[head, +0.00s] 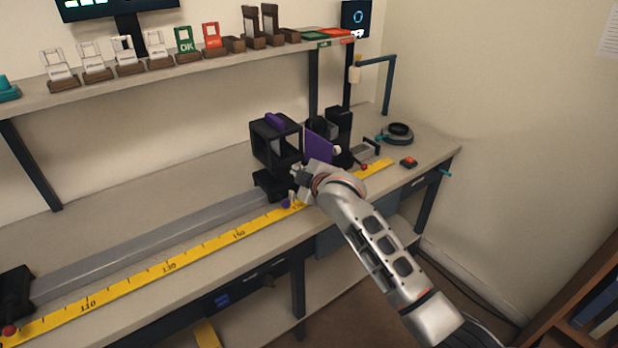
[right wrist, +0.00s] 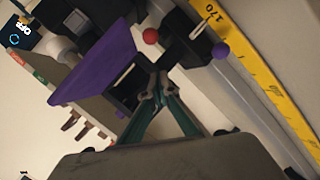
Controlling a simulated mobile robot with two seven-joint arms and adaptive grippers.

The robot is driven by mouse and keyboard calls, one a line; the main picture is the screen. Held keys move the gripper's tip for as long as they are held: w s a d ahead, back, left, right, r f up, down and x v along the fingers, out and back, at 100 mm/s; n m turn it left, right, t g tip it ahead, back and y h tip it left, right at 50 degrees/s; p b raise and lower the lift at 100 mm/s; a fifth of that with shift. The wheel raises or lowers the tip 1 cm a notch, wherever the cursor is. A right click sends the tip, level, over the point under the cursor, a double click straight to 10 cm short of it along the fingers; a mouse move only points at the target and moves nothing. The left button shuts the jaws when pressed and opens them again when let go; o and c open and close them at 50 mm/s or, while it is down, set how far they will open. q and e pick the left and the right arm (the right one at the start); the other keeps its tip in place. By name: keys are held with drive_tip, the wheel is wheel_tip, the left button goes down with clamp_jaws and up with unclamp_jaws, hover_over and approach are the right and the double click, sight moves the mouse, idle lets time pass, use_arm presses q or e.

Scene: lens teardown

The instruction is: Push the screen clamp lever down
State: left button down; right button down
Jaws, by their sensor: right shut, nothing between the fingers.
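A clamp lever with a purple knob (head: 286,204) shows at the foot of a black carriage on the rail, beside the yellow scale. The purple knob also shows in the right wrist view (right wrist: 220,50); whether it is the screen's lever is unclear. A purple plate (head: 318,145) stands upright just right of the black box frame (head: 262,147). It is large in the right wrist view (right wrist: 98,66). My right gripper (head: 294,176) is shut and empty, in front of the black frame and above the purple knob. Its fingertips (right wrist: 157,88) are apart from the knob. My left gripper is out of view.
A red knob (head: 364,166) sits on another carriage to the right. The grey rail (head: 160,240) and yellow scale (head: 168,267) run along the bench. A red button box (head: 408,162) and a round black item (head: 398,133) stand at the right. The shelf (head: 110,78) holds several cards.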

drive_tip(key=d+f, duration=0.1)
drive_tip(key=w+d+f, duration=0.1)
drive_tip(key=d, duration=0.1)
drive_tip(key=shift+w, duration=0.1)
idle(0.3)
